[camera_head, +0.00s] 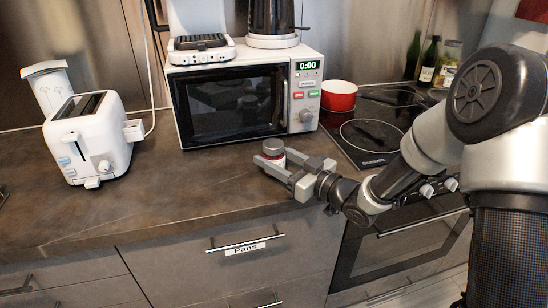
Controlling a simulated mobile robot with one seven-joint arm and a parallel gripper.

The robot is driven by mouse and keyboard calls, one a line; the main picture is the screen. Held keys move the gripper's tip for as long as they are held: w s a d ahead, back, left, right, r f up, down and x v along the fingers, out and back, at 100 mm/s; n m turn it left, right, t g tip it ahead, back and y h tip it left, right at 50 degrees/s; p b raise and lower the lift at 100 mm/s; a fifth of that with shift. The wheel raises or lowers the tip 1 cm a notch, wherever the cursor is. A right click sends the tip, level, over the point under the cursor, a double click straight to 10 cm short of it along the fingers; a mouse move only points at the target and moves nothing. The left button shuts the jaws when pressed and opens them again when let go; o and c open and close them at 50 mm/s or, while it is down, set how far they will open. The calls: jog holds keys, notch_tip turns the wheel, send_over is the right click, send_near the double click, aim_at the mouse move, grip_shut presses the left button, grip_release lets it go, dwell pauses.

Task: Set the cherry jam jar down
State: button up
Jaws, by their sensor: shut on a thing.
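The cherry jam jar (273,149) is a small jar with a grey lid and a red and white body. It is upright in front of the microwave, close to the counter (190,195). My gripper (275,163) reaches in from the right and is shut on the jar. The fingers hide part of the jar's lower side, so I cannot tell whether its base touches the counter.
A white microwave (240,102) stands behind the jar. A white toaster (88,136) is on the left. The black cooktop (372,135) with a red pot (338,96) is on the right. The counter between toaster and jar is clear.

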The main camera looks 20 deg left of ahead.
jog(key=o, duration=1.3)
jog(key=shift+r+p, duration=0.3)
jog(key=shift+p, duration=0.15)
jog(key=p+v, duration=0.1)
jog(key=v, duration=1.1)
jog(key=shift+f+p, duration=0.15)
jog(key=shift+p, duration=0.2)
